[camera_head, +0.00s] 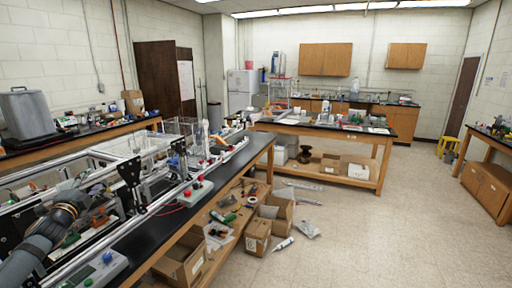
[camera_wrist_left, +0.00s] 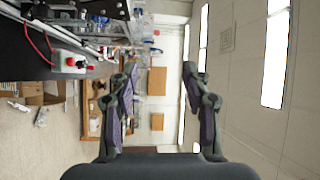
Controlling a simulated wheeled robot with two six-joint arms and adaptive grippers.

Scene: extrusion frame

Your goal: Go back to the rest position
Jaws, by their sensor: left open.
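My left arm comes in from the lower left of the head view, over the workbench and its aluminium extrusion frame (camera_head: 160,202). My left gripper (camera_head: 88,192) is small there and partly lost against the clutter of the frame. In the left wrist view its two fingers (camera_wrist_left: 158,78) stand apart with nothing between them, so it is open and empty. That view is turned sideways and looks out into the room. My right gripper is in neither view.
A control box with a red button (camera_head: 197,190) sits at the bench edge; it also shows in the left wrist view (camera_wrist_left: 68,62). A grey device (camera_head: 98,270) is at the near edge. Cardboard boxes (camera_head: 257,236) lie below. The floor (camera_head: 370,235) at right is largely clear.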

